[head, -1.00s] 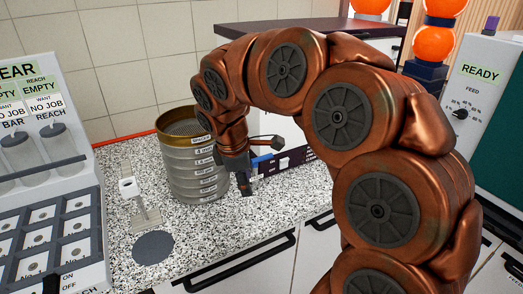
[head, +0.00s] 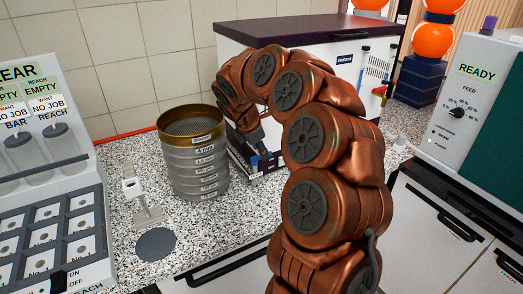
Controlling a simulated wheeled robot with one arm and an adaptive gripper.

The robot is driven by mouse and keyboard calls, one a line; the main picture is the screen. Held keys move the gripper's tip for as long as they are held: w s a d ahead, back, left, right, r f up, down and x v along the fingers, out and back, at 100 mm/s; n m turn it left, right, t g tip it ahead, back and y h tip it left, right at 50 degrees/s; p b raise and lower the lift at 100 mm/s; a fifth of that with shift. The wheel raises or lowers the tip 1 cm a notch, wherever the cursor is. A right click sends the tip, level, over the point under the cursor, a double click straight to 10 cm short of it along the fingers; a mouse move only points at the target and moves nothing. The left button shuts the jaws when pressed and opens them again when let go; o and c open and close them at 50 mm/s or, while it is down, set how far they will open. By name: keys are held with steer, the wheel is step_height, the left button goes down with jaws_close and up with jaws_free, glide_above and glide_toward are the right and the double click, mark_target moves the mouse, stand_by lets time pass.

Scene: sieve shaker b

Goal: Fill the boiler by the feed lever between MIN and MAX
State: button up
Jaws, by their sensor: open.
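A white cabinet with a dark lid (head: 320,45) stands at the back of the counter and may be the boiler. On its right side are a thin upright tube with blue in it (head: 362,75) and a small red part (head: 380,91), possibly a lever. I cannot read MIN or MAX marks at this size. My gripper (head: 262,150) is low in front of the cabinet, just right of the sieve stack, near a dark blue panel piece. It is open; its fingertips are small and partly hidden by my arm. I see nothing held.
The sieve stack (head: 197,160) stands close left of my gripper. A small metal stand (head: 143,200) and a grey disc (head: 156,245) are on the speckled counter.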

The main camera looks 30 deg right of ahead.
steer(key=shift+x, duration=1.05)
jaws_close()
